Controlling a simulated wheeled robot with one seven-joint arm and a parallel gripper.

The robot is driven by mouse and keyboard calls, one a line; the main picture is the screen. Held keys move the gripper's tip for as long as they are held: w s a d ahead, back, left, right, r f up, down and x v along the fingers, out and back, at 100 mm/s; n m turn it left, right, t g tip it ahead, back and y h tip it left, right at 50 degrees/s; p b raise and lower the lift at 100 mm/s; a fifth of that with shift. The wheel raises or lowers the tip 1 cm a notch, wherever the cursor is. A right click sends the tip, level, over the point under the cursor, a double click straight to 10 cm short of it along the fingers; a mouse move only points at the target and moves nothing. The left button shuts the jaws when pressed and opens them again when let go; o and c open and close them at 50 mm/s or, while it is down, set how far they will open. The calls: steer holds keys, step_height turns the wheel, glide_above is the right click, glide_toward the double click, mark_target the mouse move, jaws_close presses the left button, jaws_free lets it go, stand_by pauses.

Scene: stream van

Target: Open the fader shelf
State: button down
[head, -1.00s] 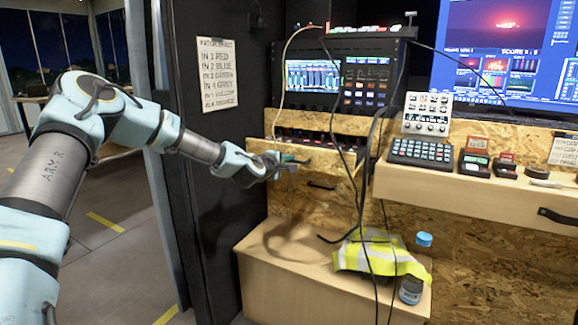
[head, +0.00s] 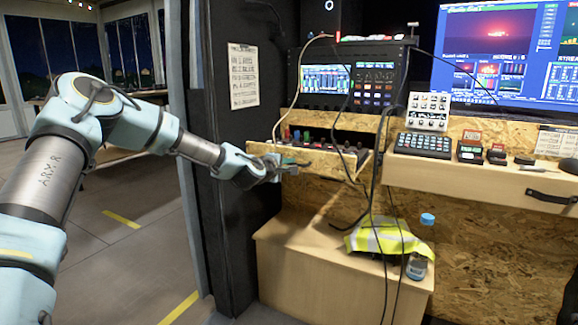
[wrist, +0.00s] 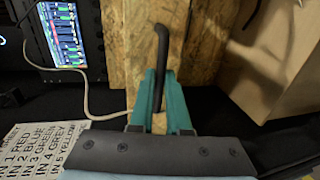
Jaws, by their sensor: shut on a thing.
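The fader shelf (head: 325,163) has a chipboard front and stands out from below the rack mixer, with dark space and coloured fader tops (head: 315,140) showing behind its front. Its black bar handle (wrist: 161,50) is in the wrist view. My gripper (head: 284,170) is at the left part of the shelf front in the head view. In the wrist view its teal fingers (wrist: 159,92) are shut on the handle, one on each side. The fingertips' exact contact is partly hidden in the head view.
Black cables (head: 370,185) hang in front of the shelf's right end. A wooden desk drawer (head: 480,185) juts out at right. A dark post (head: 225,200) stands at left.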

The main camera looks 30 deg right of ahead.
steer(key=c, duration=0.9)
jaws_free()
steer(key=v, duration=1)
steer(key=shift+s+a, duration=0.15)
steer(key=shift+a, duration=0.2)
